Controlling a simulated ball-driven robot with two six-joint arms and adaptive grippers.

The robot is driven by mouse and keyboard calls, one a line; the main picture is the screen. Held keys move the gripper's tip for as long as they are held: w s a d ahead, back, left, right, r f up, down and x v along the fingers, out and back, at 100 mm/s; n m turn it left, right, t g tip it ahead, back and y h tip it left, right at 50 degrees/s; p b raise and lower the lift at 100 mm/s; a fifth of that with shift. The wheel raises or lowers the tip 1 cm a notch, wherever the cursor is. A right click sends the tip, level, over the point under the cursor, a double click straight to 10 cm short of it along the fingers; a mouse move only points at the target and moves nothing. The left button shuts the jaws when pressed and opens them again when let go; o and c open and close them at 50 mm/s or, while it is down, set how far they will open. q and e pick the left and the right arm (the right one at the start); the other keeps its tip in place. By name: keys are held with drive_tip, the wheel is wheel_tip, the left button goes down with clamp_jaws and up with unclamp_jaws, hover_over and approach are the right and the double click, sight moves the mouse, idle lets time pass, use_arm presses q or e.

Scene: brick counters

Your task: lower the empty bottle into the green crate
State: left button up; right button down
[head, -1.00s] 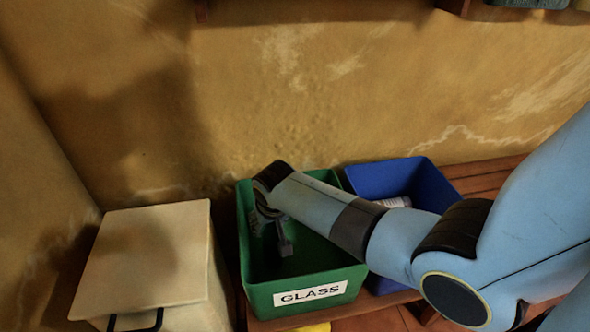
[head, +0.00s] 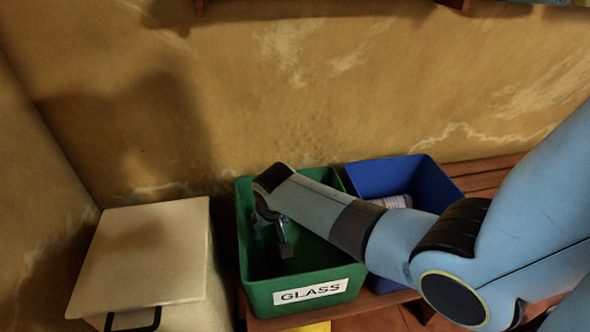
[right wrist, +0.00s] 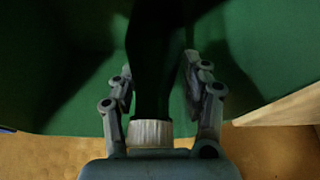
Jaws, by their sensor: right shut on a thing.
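The green crate (head: 290,292) stands on the wooden counter and carries a white GLASS label on its front. My right gripper (head: 271,232) is inside the crate's opening in the head view, with part of it hidden by my own arm. In the right wrist view my right gripper (right wrist: 162,85) is shut on the dark bottle (right wrist: 152,60), around its neck. The bottle's pale cap (right wrist: 150,133) is at the palm end, and its body points away into the crate. The bottle's far end is in shadow. My left gripper is not in view.
A blue crate (head: 440,192) with a pale can-like item (head: 393,202) stands right of the green crate. A cream lidded bin (head: 145,255) with a black handle stands to the left. The plaster wall (head: 330,80) is close behind.

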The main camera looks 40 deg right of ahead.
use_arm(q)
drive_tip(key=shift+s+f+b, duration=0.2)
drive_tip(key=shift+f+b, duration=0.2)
use_arm(e)
drive_tip(key=shift+f, duration=0.6)
drive_tip(key=c, duration=0.5)
unclamp_jaws()
use_arm(q)
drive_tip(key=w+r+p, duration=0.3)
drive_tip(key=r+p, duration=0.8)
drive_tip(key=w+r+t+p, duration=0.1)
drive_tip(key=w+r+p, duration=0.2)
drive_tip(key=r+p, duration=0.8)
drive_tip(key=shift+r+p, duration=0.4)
drive_tip(key=shift+p, duration=0.05)
use_arm(e)
wheel_tip(320, 180, up, 30)
drive_tip(key=shift+r, duration=0.2)
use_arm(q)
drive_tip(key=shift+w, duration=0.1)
